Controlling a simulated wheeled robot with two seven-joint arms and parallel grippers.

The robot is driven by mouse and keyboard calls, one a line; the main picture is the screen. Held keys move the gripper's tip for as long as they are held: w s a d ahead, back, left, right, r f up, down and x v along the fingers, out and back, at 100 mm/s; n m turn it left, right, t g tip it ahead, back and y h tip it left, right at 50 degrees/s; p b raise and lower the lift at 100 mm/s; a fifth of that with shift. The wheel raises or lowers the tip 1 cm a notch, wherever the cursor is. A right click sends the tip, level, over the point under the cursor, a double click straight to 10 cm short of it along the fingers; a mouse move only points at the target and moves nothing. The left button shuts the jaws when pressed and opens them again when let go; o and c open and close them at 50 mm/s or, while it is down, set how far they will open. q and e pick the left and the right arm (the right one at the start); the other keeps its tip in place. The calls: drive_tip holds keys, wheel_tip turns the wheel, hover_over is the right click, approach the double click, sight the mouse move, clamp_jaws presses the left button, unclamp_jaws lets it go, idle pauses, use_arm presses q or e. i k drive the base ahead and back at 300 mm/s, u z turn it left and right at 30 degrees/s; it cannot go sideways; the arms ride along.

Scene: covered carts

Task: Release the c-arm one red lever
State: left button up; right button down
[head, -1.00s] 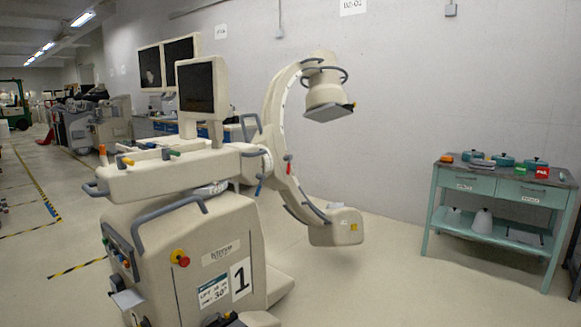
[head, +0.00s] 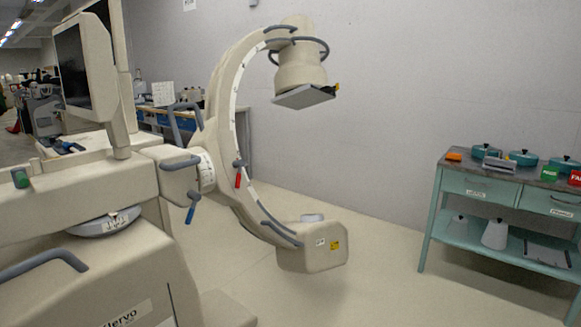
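The C-arm machine (head: 222,125) fills the left and middle of the head view, with its cream curved arm open toward the right. A small red lever (head: 238,180) hangs down from a grey pivot on the inner side of the curve. A blue lever (head: 191,214) sits lower left of it, under the joint block, and a green-tipped lever (head: 20,178) is at the far left. Neither of my grippers shows in the head view, and nothing touches the red lever.
A teal cart (head: 470,187) with pots and small coloured blocks on top stands at the right. The machine's base (head: 95,280) and monitor (head: 86,65) take up the left. Open floor (head: 360,285) lies between machine and cart. A grey wall stands behind.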

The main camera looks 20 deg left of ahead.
sight(240, 163)
drive_tip(key=u, duration=0.5)
drive_tip(key=i, duration=1.4)
drive_tip(key=u, duration=1.35)
drive_tip(key=i, duration=0.5)
drive_tip(key=u, duration=0.45)
